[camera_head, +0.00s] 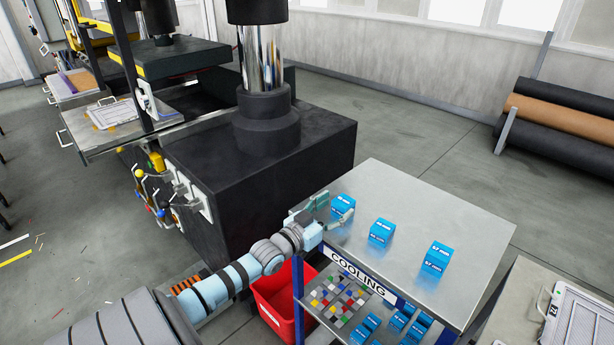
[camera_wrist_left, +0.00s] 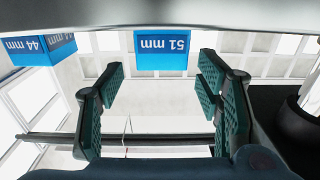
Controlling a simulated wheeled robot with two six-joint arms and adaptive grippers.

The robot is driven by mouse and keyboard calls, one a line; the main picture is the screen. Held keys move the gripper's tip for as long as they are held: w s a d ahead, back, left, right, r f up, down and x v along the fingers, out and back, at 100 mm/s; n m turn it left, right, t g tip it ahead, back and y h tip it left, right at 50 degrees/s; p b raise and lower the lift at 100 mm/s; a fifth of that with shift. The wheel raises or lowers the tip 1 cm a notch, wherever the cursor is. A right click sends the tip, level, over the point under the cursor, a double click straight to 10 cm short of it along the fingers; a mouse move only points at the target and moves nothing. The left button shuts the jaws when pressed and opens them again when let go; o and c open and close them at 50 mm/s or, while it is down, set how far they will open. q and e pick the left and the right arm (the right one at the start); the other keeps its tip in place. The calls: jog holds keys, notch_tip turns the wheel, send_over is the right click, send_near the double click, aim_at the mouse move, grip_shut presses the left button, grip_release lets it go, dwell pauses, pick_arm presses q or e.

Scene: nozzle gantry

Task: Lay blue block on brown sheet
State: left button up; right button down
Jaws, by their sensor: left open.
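Three blue blocks stand in a row on the metal top of the cooling table (camera_head: 410,195): a near-left block (camera_head: 342,206), a middle block (camera_head: 381,232) and a right block (camera_head: 436,258). My left gripper (camera_head: 334,212) is open at the table's left edge, its fingers pointing at the near-left block. In the left wrist view a block marked 51 mm (camera_wrist_left: 161,50) shows between the open fingers, apart from both. A block marked 44 mm (camera_wrist_left: 40,48) is at the left there. A flat brown piece (camera_head: 84,80) lies far left; I cannot tell if it is the brown sheet.
A black press (camera_head: 260,160) stands close behind my left arm. A red bin (camera_head: 285,300) and a lower shelf with more blue blocks (camera_head: 400,322) are below the tabletop. Rolls, one brown (camera_head: 560,118), lie at the right wall. The tabletop's back is clear.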

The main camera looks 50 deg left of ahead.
pick_arm(q)
jog(key=shift+s+f, duration=0.35)
jog(key=shift+s, duration=0.3)
jog(key=s, duration=0.9)
jog(key=shift+d, duration=0.15)
